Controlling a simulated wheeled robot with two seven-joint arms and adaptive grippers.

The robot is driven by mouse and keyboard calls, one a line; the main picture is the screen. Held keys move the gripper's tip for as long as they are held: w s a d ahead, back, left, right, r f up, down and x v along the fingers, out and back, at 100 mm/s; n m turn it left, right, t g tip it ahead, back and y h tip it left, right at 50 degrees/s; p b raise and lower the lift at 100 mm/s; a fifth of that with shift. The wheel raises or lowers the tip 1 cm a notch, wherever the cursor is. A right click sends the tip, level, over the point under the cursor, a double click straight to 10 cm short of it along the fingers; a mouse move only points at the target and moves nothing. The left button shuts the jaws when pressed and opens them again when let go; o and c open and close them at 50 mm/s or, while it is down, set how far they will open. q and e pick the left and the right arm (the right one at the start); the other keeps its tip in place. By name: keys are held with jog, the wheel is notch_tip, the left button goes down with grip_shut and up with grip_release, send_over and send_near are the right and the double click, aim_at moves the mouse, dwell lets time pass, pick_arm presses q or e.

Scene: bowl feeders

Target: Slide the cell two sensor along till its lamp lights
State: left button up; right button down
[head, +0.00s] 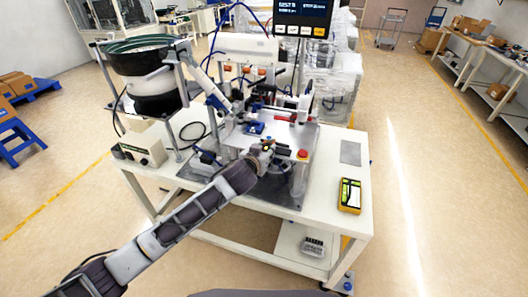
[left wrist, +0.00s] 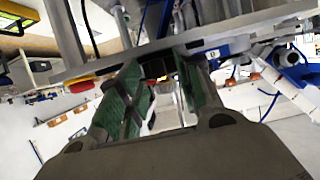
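My left gripper (head: 268,158) is low at the front of the feeder station on the white table (head: 338,205). In the left wrist view its two green-padded fingers (left wrist: 158,78) stand apart, with a small black block (left wrist: 157,66) between or just beyond the tips. I cannot tell whether the pads touch it, or whether it is the cell two sensor. No lit sensor lamp can be made out. The sensor and its rail are too small to tell in the head view, partly behind my gripper. My right gripper is not in view.
A bowl feeder (head: 150,72) stands at the table's left, with a control box (head: 143,149) below it. A red button (head: 302,154) is right of my gripper. A yellow handheld device (head: 349,195) lies at the right. A display (head: 303,14) hangs above the station.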

pick_arm(q)
jog(key=shift+s, duration=0.2)
jog(key=v, duration=1.1)
jog(key=shift+s, duration=0.3)
jog(key=shift+a+r, duration=0.1)
jog(key=shift+r, duration=0.05)
dwell(0.4)
